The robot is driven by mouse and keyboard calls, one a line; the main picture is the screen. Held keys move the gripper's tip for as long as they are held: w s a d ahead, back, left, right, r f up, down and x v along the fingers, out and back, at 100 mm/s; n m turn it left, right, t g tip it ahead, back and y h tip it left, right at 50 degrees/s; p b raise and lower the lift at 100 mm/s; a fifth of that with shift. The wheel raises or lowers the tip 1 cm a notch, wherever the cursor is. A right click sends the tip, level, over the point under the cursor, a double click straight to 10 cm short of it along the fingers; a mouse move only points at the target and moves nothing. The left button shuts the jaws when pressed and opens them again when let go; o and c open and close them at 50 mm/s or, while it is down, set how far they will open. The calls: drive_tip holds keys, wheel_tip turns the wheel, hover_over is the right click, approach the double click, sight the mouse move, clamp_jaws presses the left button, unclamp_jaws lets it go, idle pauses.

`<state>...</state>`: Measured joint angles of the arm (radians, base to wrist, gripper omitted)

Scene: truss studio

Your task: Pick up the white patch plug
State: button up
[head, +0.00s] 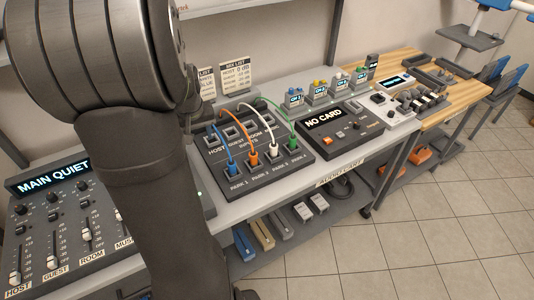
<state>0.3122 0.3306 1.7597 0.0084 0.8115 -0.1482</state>
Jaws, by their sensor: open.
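The white patch plug (272,152) stands upright in the third socket from the left in the front row of the dark patch panel (242,182), at the label PARK 3. Its white cable arches up and back. A blue plug (231,168) and an orange plug (253,159) stand to its left, and a green plug (292,143) stands to its right. My arm fills the left-middle of the head view and covers the panel's left surroundings. My gripper cannot be made out in this view.
A fader mixer (62,240) stands left of my arm. Right of the panel is a NO CARD unit (340,128), with several small tagged boxes (316,94) behind it. The grey cart's front edge (300,192) runs below the panel. Two list cards (235,78) stand behind.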

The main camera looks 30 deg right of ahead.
sight(274, 146)
drive_tip(key=s+d+r+m+h, duration=0.15)
drive_tip(key=s+d+m, duration=0.3)
drive_tip(key=d, duration=0.45)
drive_tip(key=s+d+r+m+h, duration=0.1)
drive_tip(key=s+d+r+m, duration=0.15)
drive_tip(key=s+d, duration=0.45)
drive_tip(key=shift+t, duration=0.3)
drive_tip(key=x, duration=0.6)
drive_tip(key=w+d+x, duration=0.1)
drive_tip(key=x, duration=1.1)
drive_tip(key=shift+w+d+r, duration=0.25)
drive_tip(key=c, duration=1.1)
